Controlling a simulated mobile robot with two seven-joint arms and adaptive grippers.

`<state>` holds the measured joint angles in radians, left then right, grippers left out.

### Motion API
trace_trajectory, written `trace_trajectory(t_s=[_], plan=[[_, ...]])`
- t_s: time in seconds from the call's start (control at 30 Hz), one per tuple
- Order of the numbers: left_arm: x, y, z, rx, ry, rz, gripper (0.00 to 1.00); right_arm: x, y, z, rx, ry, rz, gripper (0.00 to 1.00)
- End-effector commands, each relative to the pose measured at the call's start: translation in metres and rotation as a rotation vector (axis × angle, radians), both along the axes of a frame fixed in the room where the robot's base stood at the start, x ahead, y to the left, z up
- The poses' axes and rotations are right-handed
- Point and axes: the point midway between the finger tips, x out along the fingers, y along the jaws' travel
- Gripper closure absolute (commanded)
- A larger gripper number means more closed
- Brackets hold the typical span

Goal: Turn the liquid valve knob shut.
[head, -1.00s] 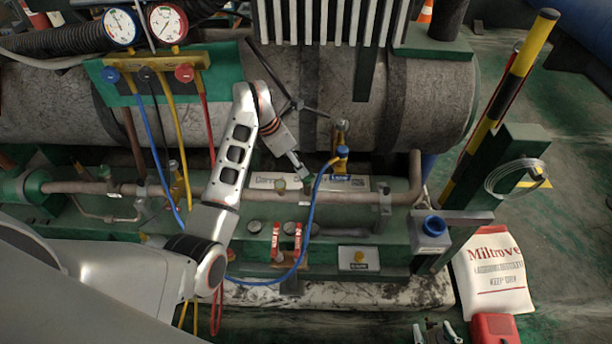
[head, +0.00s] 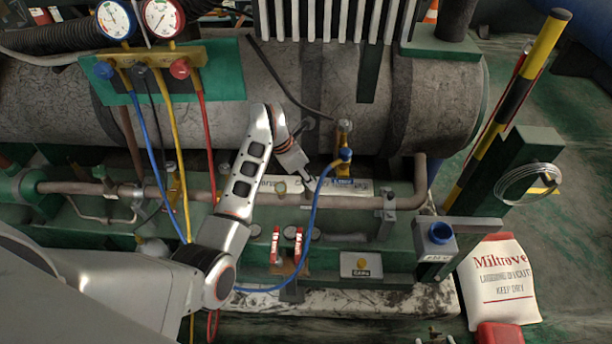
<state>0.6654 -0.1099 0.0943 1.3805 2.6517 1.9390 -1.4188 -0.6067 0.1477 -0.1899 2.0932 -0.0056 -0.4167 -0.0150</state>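My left gripper (head: 306,183) points down at the grey horizontal pipe (head: 235,197), close to a white lettered plate (head: 358,187). Its fingers are small and partly hidden, so I cannot tell their opening or whether they touch anything. My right gripper is not seen.
The blue hose (head: 314,215) loops down right of the gripper. Red-handled valves (head: 298,245) stand below it. A manifold with gauges (head: 163,18) and coloured hoses is at upper left. A blue-capped box (head: 440,240) and white sack (head: 498,280) are at right.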

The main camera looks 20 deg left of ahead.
Motion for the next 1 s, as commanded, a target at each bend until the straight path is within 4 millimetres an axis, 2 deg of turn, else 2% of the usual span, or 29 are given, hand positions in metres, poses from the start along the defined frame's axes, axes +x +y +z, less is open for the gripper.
trace_trajectory(t_s=[0.03,0.07,0.53,1.0], plan=[[-0.0001,0.0001,-0.0002,0.000,0.000,0.000,0.85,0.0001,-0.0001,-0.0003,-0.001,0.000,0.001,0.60],[-0.0002,0.0001,-0.0003,0.001,0.001,0.000,0.92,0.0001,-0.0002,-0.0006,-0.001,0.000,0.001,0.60],[0.0005,0.0013,-0.0001,0.003,0.003,-0.073,0.92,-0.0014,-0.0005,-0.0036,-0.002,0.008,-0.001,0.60],[0.0038,0.0033,-0.0010,0.001,0.005,-0.459,0.92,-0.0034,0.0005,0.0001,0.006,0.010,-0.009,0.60]])
